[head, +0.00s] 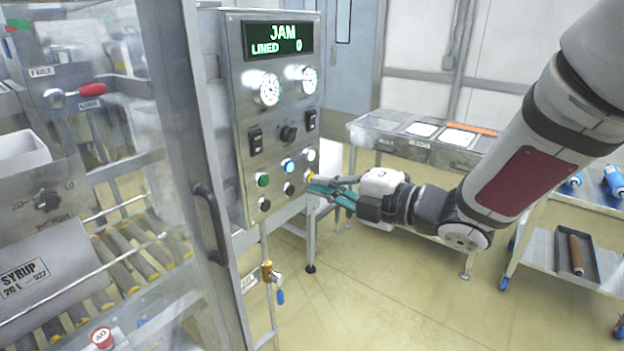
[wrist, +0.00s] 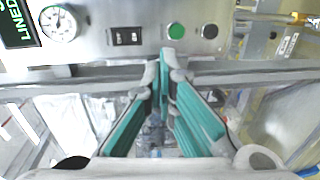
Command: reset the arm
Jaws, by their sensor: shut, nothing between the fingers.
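My gripper (head: 312,184) is shut and empty at the end of my outstretched arm, which comes in from the right. In the wrist view the teal finger pads of my gripper (wrist: 164,72) meet at the tips, just below the panel's lower edge in the picture. The panel display (head: 278,38) reads "JAM" and "LINED 0".
A glazed machine with a door handle (head: 210,222) stands left of the panel, with a syrup box (head: 45,285) inside. A valve with a blue lever (head: 280,296) hangs below the panel. A table with trays (head: 365,132) and a cart (head: 545,236) stand right. Floor between is clear.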

